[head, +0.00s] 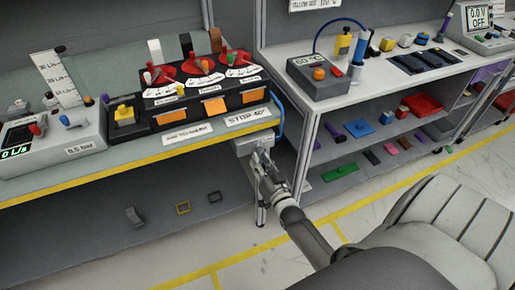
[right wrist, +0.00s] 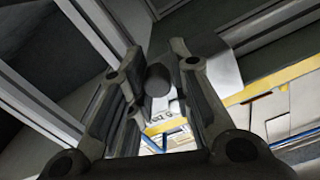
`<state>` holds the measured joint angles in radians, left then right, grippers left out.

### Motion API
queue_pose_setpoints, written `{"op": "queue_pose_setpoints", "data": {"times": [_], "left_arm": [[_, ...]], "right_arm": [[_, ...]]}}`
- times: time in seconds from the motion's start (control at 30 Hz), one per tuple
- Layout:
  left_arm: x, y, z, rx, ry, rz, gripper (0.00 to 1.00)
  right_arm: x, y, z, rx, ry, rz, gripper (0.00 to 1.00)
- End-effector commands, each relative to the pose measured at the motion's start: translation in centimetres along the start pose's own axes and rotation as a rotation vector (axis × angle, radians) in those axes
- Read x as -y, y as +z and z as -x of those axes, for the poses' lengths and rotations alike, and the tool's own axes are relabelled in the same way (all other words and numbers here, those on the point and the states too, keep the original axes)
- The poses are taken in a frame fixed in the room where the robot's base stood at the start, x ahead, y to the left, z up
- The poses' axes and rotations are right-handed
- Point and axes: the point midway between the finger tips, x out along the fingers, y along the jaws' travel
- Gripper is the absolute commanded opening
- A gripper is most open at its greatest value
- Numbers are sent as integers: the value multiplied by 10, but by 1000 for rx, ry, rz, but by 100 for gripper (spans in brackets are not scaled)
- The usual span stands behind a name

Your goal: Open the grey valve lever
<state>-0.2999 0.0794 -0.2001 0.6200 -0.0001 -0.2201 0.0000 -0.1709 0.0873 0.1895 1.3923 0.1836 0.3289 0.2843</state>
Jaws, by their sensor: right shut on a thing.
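My right gripper (head: 264,158) is at the front right corner of the left workbench, just below its yellow edge. In the right wrist view its two dark fingers (right wrist: 160,100) stand around a dark grey round-ended piece (right wrist: 158,80), which looks like the grey valve lever. The gripper is shut on it. A light grey box (head: 252,140) sits under the bench corner beside the gripper, and a blue hose (head: 281,113) runs up near it. The fingers hide most of the lever, so its angle cannot be told. My left gripper is not in view.
The left bench holds a grey flow panel (head: 55,152) with small levers and a black gauge block (head: 200,100). A bench leg (head: 261,212) stands below the gripper. The right workbench (head: 345,105) has shelves with coloured parts. Open floor lies in front.

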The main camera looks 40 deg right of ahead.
Motion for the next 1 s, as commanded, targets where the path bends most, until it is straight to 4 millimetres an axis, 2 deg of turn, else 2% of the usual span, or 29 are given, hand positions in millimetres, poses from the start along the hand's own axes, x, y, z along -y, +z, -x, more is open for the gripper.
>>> {"op": "queue_pose_setpoints", "data": {"times": [0.03, 0.63, 0.67, 0.77, 0.8, 1.0], "left_arm": [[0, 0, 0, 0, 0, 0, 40], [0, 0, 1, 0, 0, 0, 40], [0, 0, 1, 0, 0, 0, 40], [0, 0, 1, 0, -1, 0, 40], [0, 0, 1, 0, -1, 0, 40], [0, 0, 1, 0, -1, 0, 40]], "right_arm": [[-9, 3, 2, 10, 15, 10, 0], [-10, 2, 2, 8, 14, 39, 0], [-10, 1, 2, 8, 14, 39, 24], [-10, 1, 2, 6, 12, 40, 37], [-9, 0, 2, 5, 12, 41, 40], [-6, -1, 1, 1, 7, 41, 40]]}}
